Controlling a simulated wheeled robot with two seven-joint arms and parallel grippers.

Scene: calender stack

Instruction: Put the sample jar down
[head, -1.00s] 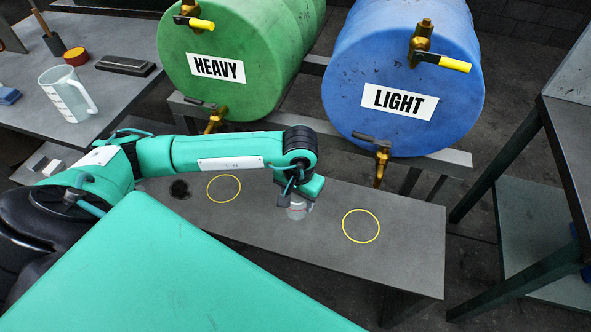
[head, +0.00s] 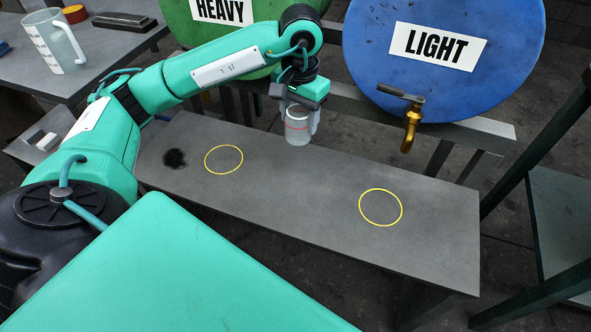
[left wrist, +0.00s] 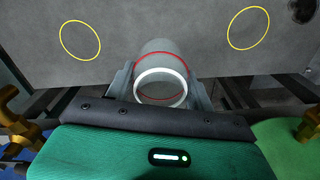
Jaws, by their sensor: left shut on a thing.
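The sample jar (head: 298,126) is a small clear jar with a red line around it. My left gripper (head: 298,115) is shut on it and holds it upright, over the far side of the grey bench (head: 290,200) and between two yellow rings. In the left wrist view the jar (left wrist: 162,75) sits between the two fingers, its white-rimmed mouth toward the camera. The left yellow ring (head: 223,160) and the right yellow ring (head: 381,207) are both empty. Whether the jar's base touches the bench is hard to tell, but it looks raised. My right gripper is not in view.
A green drum marked HEAVY (head: 224,10) and a blue drum marked LIGHT (head: 437,46) lie behind the bench. The blue drum's brass tap (head: 411,125) hangs near the bench's back edge. A dark round spot (head: 175,158) marks the bench's left end. A measuring jug (head: 56,42) stands on the left table.

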